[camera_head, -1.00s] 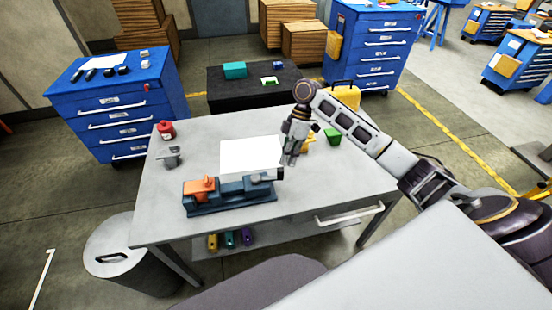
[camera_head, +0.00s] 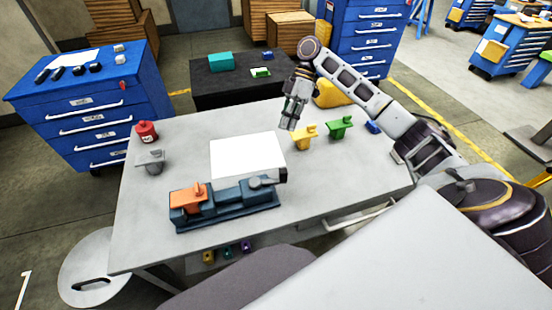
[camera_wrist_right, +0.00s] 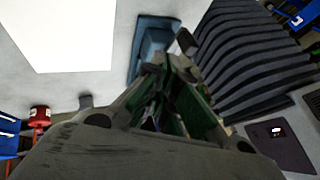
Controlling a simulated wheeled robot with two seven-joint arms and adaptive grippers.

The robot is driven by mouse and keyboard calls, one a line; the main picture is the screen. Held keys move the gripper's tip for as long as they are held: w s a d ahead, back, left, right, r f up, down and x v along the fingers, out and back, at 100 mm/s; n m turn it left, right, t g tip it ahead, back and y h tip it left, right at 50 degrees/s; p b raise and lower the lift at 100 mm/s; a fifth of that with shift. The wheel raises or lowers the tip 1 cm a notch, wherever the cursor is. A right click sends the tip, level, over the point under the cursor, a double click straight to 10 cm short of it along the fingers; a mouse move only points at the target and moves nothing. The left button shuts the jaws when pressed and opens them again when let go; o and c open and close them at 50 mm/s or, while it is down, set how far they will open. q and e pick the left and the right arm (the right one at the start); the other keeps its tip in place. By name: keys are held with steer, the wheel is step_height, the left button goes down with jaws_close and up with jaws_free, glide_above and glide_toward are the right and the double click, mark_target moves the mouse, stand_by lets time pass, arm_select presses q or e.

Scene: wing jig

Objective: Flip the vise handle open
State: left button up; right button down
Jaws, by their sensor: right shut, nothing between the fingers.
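The vise (camera_head: 222,207) lies on the grey table, with a blue body and an orange part (camera_head: 187,196) at its left end. A grey lever-like piece (camera_head: 263,182) lies low along the right end of its top, beside a black end piece (camera_head: 284,175). My right gripper (camera_head: 289,124) points down above the table behind the vise, apart from it. Its fingers (camera_wrist_right: 178,100) are shut and empty. In the right wrist view, part of the blue vise (camera_wrist_right: 155,38) shows beyond the fingers, which partly hide it. My left gripper is not in view.
A white sheet (camera_head: 247,156) lies behind the vise. Yellow (camera_head: 303,137) and green (camera_head: 339,127) pieces stand right of my gripper. A red can (camera_head: 146,131) and a grey piece (camera_head: 151,160) stand at the left. The table's front right is clear.

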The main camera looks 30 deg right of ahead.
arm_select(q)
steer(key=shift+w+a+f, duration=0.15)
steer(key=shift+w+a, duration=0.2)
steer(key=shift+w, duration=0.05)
arm_select(e)
steer(key=shift+w+d+r, duration=0.1)
steer(key=shift+w, duration=0.1)
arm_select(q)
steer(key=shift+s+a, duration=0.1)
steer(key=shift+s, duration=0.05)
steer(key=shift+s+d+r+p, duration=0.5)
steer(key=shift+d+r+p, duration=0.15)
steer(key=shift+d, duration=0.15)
arm_select(e)
steer(key=s+a+f, duration=0.6)
steer(key=a+f, duration=0.1)
steer(key=f, duration=0.1)
steer(key=shift+s, duration=0.3)
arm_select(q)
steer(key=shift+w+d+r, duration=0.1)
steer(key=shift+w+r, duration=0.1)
